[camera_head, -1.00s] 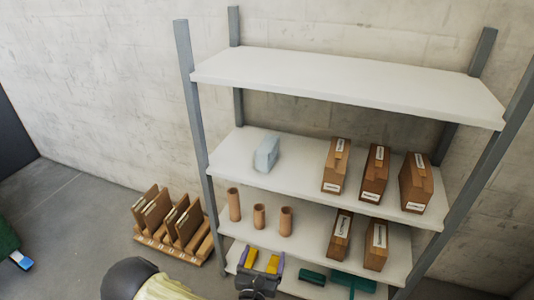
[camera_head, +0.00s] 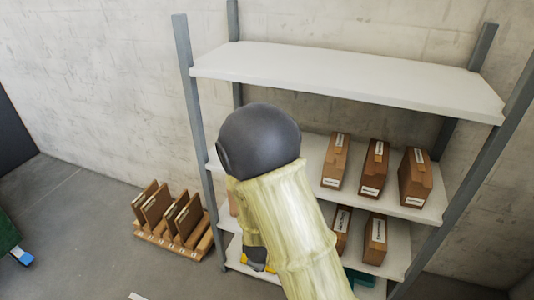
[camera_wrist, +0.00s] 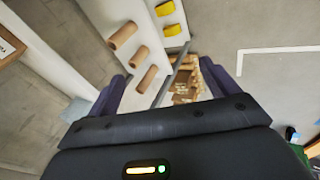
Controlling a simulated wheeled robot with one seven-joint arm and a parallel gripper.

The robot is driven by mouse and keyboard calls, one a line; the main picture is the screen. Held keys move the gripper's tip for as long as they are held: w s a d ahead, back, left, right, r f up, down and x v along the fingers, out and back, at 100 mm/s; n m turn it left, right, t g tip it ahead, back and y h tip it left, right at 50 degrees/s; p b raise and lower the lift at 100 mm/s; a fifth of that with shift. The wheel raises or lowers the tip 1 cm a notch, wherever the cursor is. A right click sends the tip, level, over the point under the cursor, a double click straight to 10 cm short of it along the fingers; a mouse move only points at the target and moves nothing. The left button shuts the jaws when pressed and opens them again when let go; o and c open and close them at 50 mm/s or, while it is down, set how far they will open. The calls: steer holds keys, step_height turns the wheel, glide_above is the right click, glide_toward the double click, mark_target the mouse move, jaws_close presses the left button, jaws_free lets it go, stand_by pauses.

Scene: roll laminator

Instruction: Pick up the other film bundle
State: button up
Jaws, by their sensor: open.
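The film bundle seems to be the pale blue bundle (camera_wrist: 76,109) at the left of the wrist view. It is partly covered by my gripper's body and lies outside the fingers, to their left. In the head view my arm hides the part of the middle shelf where it stood. My gripper (camera_wrist: 163,72) is open with nothing between its purple fingers.
The shelving unit (camera_head: 350,83) has an empty top shelf. Brown boxes (camera_head: 335,160) stand at the right on the shelves below. Terracotta cylinders (camera_wrist: 123,35) and yellow pieces (camera_wrist: 172,30) sit on lower shelves. A wooden rack (camera_head: 170,222) stands on the floor at left.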

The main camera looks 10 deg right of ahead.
steer(key=s+d+r+m+g+y, duration=0.1)
steer(key=s+d+r+m+g, duration=0.2)
steer(key=s+d+r+m, duration=0.4)
steer(key=s+r+m, duration=0.3)
steer(key=r, duration=0.3)
steer(key=shift+m+y, duration=0.3)
